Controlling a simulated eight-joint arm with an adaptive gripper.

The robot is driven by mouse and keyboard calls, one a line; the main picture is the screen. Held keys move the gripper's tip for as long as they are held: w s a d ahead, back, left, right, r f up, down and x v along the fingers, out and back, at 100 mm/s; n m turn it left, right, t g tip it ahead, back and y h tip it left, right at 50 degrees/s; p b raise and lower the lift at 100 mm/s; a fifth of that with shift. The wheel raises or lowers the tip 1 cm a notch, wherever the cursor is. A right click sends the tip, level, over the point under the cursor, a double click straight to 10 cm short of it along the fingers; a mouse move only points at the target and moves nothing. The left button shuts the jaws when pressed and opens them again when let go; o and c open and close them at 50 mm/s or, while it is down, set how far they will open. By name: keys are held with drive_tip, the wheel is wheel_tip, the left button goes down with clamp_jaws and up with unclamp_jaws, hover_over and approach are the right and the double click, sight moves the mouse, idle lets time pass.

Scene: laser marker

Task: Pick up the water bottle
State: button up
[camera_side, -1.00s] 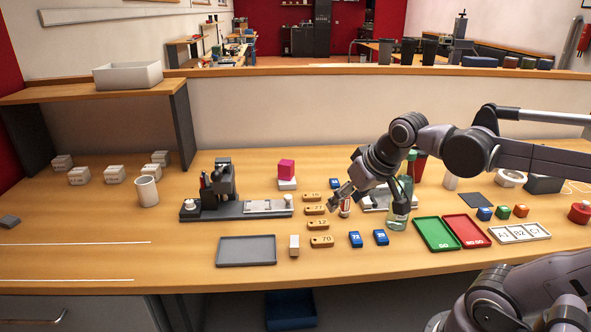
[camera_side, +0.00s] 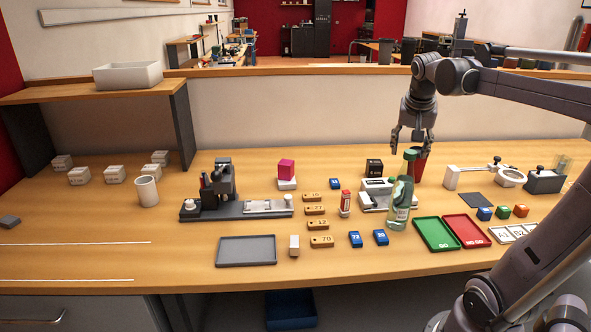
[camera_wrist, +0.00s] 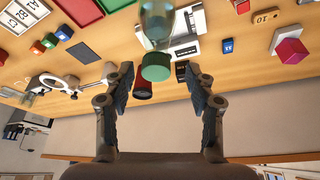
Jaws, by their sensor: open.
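The water bottle (camera_side: 401,203) stands upright on the table, clear with a green tint, a green cap and a label. In the wrist view the bottle (camera_wrist: 156,30) shows cap-first at top centre, ahead of the gap between my fingers. My gripper (camera_side: 411,146) is open and empty. In the side view it points down, above and behind the bottle's cap. In the wrist view its two fingers (camera_wrist: 163,97) are spread wide apart.
A red cup (camera_side: 421,163) stands close behind the bottle, near my gripper. A white device (camera_side: 374,197) is left of the bottle. A green tray (camera_side: 436,234) and a red tray (camera_side: 467,231) lie to its right. Blue blocks (camera_side: 381,237) lie in front.

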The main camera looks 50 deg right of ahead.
sight(408, 163)
drive_tip(key=shift+s+x, duration=0.15)
drive_tip(key=shift+x, duration=1.35)
drive_tip(key=shift+s+x, duration=0.1)
drive_tip(key=shift+x, duration=1.4)
clamp_jaws()
